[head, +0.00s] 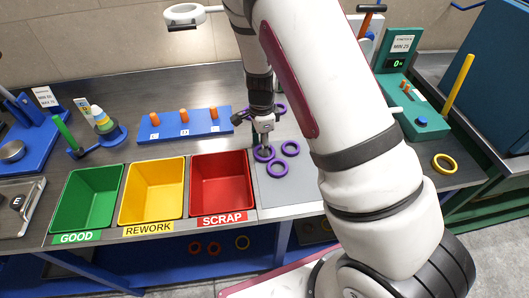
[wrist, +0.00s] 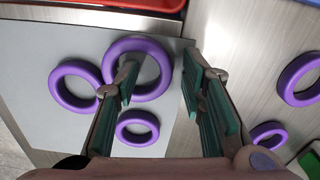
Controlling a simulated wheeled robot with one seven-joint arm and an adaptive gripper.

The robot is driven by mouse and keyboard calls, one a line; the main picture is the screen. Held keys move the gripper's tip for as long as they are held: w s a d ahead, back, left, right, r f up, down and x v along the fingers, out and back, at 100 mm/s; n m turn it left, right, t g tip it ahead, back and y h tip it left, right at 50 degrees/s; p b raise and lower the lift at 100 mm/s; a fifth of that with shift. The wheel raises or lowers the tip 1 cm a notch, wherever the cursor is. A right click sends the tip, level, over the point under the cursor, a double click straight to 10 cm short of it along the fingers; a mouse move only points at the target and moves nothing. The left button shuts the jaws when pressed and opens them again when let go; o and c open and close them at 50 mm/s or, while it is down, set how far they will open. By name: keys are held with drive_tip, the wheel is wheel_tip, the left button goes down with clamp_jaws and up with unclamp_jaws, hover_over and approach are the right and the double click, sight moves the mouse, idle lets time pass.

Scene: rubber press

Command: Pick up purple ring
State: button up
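Several purple rings lie flat around my gripper (head: 262,141). One purple ring (wrist: 137,42), at the mat's edge in the wrist view, is under the gripper and also shows in the head view (head: 264,160). The gripper (wrist: 160,70) is open; its left finger appears over this ring's hole and its right finger is outside the rim, so the rim's right side lies between them. Contact or height cannot be told. A second ring (wrist: 57,85) lies to the left and a smaller-looking ring (wrist: 121,130) lies below. Two more (wrist: 286,82) lie to the right, off the mat.
The grey mat (head: 305,185) lies beside the red SCRAP bin (head: 222,157). Yellow (head: 152,160) and green (head: 92,170) bins stand farther left. A blue board with orange pegs (head: 190,130) is behind them. A teal gauge stand (head: 422,122) and yellow ring (head: 436,164) are right.

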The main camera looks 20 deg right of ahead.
clamp_jaws()
drive_tip(key=shift+r, duration=0.1)
drive_tip(key=shift+r, duration=0.55)
wheel_tip(320, 180, up, 2)
drive_tip(key=shift+w+r+b, duration=0.1)
drive_tip(key=shift+b, duration=0.25)
drive_tip(key=s+a, duration=0.1)
drive_tip(key=s, duration=0.4)
drive_tip(key=s+r, duration=0.1)
drive_tip(key=s, duration=0.4)
drive_tip(key=s+a, duration=0.1)
drive_tip(key=s, duration=0.5)
drive_tip(key=shift+a+r, duration=0.25)
drive_tip(key=shift+a, duration=0.1)
